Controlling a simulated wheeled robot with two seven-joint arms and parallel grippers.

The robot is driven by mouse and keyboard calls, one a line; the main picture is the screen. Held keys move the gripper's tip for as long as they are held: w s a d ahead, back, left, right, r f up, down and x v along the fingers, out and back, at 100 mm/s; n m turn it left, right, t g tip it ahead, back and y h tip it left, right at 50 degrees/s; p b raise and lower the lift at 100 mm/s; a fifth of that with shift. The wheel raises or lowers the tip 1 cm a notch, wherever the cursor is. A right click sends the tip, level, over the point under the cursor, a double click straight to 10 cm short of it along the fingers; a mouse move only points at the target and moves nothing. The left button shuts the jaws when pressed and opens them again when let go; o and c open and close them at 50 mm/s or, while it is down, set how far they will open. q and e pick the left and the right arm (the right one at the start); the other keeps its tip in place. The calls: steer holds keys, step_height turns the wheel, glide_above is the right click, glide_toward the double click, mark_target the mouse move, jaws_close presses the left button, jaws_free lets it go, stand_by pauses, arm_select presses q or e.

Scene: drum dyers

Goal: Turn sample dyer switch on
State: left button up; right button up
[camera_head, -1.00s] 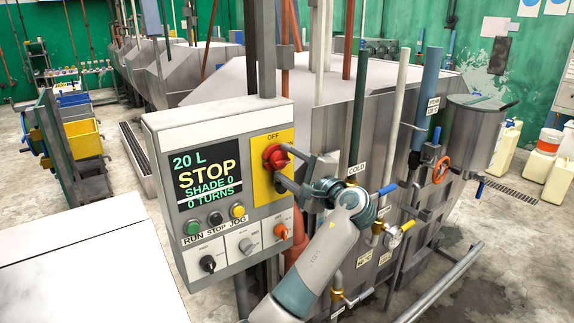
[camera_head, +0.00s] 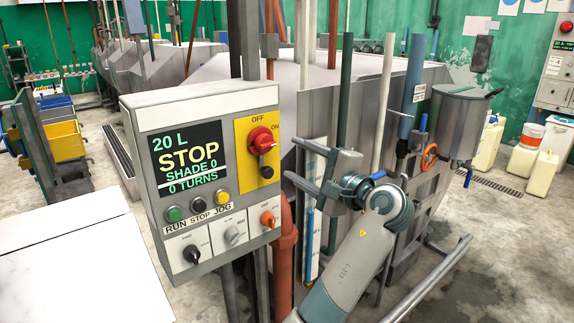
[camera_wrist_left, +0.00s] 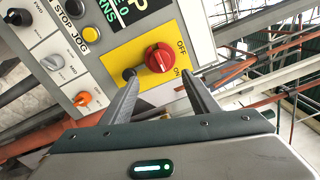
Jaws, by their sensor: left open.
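The control box (camera_head: 205,170) has a lit screen (camera_head: 188,160) reading "20 L STOP SHADE 0 0 TURNS". Its red rotary switch (camera_head: 261,140) sits on a yellow plate (camera_head: 243,130), with OFF above and ON at the upper right. A black part shows below the red knob; I cannot tell the exact pointer setting. My left gripper (camera_head: 298,163) is open and empty, to the right of the plate and apart from the switch. In the left wrist view the fingers (camera_wrist_left: 158,82) point towards the red switch (camera_wrist_left: 160,57). My right gripper is not in view.
Below the screen are green, black and yellow buttons (camera_head: 222,199) and small knobs, one orange (camera_head: 268,218). A white surface (camera_head: 70,250) lies at lower left.

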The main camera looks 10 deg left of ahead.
arm_select(q)
steer(key=shift+v, duration=0.95)
